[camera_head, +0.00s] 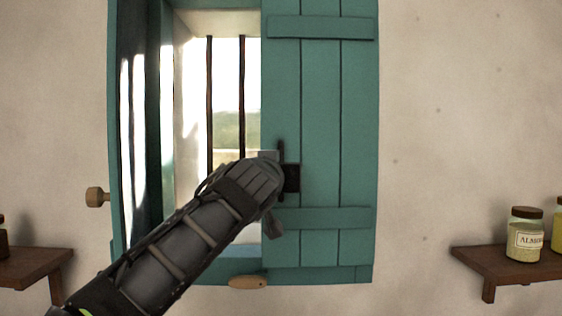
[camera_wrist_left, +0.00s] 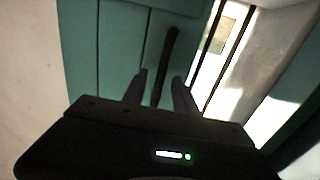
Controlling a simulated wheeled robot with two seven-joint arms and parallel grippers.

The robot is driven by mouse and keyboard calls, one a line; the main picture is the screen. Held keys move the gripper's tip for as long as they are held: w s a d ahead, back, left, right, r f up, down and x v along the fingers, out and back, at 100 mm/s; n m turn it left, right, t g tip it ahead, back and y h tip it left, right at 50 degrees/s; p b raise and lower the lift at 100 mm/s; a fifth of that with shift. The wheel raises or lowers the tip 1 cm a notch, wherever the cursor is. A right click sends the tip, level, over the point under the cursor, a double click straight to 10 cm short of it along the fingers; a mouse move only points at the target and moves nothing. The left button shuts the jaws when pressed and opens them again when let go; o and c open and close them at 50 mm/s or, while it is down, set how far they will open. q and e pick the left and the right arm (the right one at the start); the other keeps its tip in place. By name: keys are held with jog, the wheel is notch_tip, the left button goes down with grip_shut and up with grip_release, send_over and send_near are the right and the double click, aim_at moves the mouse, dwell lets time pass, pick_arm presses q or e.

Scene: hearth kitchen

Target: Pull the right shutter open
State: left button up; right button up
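The right shutter (camera_head: 321,120) is a teal plank panel covering the right half of the window in the head view, and it looks closed. It fills the upper left of the wrist view (camera_wrist_left: 117,50). A dark upright handle (camera_head: 281,155) with a black plate (camera_head: 292,178) is at its left edge. My left gripper (camera_head: 272,188) is at this handle, partly hidden behind my own wrist. In the left wrist view its two fingers (camera_wrist_left: 160,78) stand apart, with the dark handle (camera_wrist_left: 170,50) between them. Gaps show beside the handle. My right gripper is not in view.
The left shutter (camera_head: 138,120) stands open. Dark bars (camera_head: 242,95) cross the window opening. A wooden peg (camera_head: 97,197) is on the left and a wooden piece (camera_head: 248,282) below the sill. A shelf (camera_head: 510,262) with jars (camera_head: 525,235) is at right; another shelf (camera_head: 35,265) is at left.

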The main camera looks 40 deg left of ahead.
pick_arm(q)
jog(key=shift+p+x, duration=0.3)
jog(key=shift+x, duration=0.85)
grip_shut()
dwell(0.6)
